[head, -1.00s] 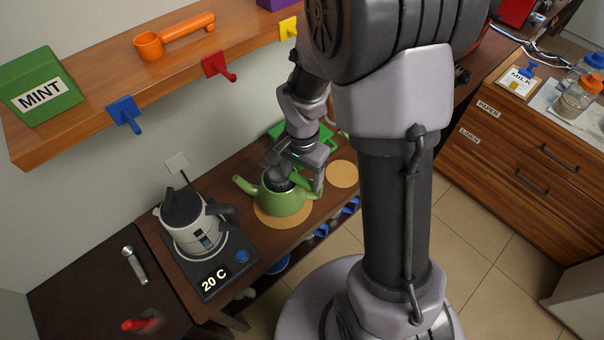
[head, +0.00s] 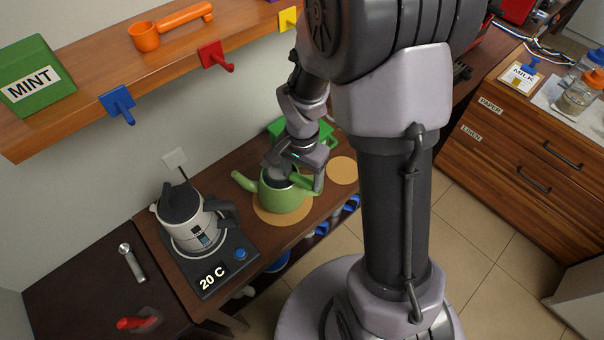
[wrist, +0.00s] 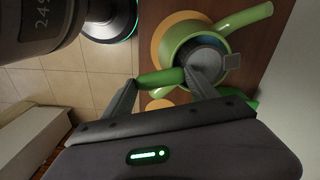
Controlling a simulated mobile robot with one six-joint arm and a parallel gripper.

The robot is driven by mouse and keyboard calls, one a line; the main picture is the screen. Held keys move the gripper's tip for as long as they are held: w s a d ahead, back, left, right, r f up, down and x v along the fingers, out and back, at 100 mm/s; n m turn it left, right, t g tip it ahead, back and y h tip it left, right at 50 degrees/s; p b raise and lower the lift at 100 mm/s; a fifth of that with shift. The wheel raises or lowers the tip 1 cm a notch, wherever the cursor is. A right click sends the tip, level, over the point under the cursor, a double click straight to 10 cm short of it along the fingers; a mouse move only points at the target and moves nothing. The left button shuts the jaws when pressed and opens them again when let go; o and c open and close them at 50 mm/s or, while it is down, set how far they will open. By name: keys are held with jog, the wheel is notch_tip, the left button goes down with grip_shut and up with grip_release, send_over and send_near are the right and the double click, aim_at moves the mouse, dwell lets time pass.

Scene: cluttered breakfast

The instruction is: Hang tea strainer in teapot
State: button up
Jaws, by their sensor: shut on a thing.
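The green teapot (head: 283,198) stands on a round tan mat on the wooden counter, spout to the left and handle to the right. It also shows in the wrist view (wrist: 176,40). The grey tea strainer (wrist: 206,46) sits inside the teapot's opening, with a small square tab at the rim. One finger is close to the teapot's rim and the strainer. The strainer's lower part is hidden inside the pot.
A kettle (head: 196,229) stands on a black 20 C base left of the teapot. A bare tan mat (head: 342,170) lies to the right. A shelf with hooks, a green MINT box (head: 37,83) and an orange scoop (head: 145,37) hangs above. Something green lies behind the teapot.

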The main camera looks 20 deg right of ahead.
jog(key=shift+f+b, duration=0.45)
jog(key=shift+f, duration=0.1)
jog(key=o, duration=2)
jog(key=shift+c, duration=0.2)
jog(key=shift+r, duration=0.15)
notch_tip(320, 180, up, 6)
jog(key=p, duration=0.4)
jog(key=shift+p, duration=0.4)
